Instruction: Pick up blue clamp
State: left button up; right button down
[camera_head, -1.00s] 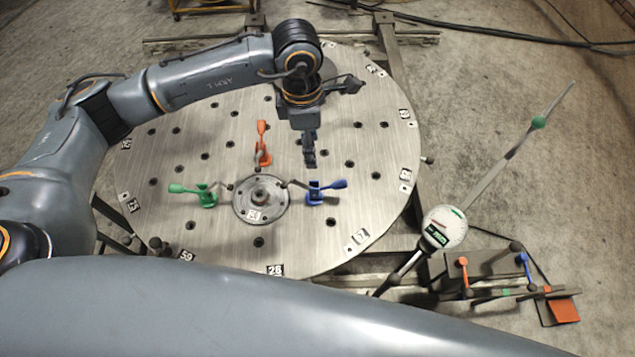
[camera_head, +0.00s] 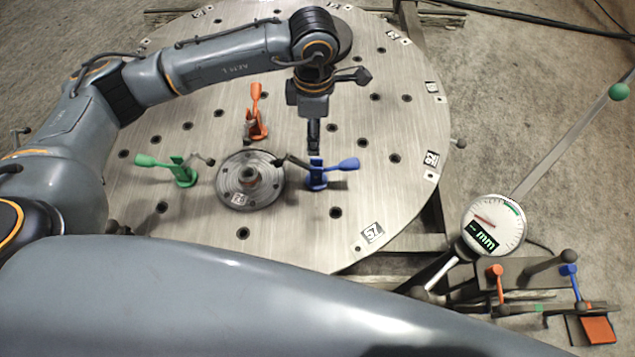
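The blue clamp (camera_head: 317,181) stands on the round metal plate, just right of the flanged hub (camera_head: 233,185). Its blue handle points right and its dark arm reaches left to the hub's rim. My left gripper (camera_head: 314,150) points down directly above the clamp, its fingertips at or very near the clamp's top. I cannot tell whether they touch. The fingers are seen edge-on, so their opening is hidden. My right gripper is not in view.
A green clamp (camera_head: 180,170) stands left of the hub and an orange clamp (camera_head: 255,118) behind it. The round plate (camera_head: 400,200) has several holes. At right are a dial gauge (camera_head: 493,225) and a small fixture with orange and blue levers (camera_head: 568,280).

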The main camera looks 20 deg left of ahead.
aim_at(316, 173)
pick_arm(q)
jog(key=shift+f, duration=0.55)
notch_tip(316, 173, down, 8)
jog(key=shift+s+f+p, duration=0.1)
jog(key=shift+p, duration=0.55)
jog(key=f, duration=0.1)
jog(key=f+p, duration=0.1)
jog(key=f, duration=0.2)
jog(key=shift+s+d+f+p, duration=0.3)
jog(key=shift+s+f+p, duration=0.05)
jog(key=shift+p, duration=0.05)
jog(key=shift+f, duration=0.35)
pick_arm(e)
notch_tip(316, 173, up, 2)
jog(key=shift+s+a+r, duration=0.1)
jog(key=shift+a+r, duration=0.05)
pick_arm(q)
jog(key=shift+c, duration=0.4)
jog(key=shift+w, duration=0.1)
grip_shut()
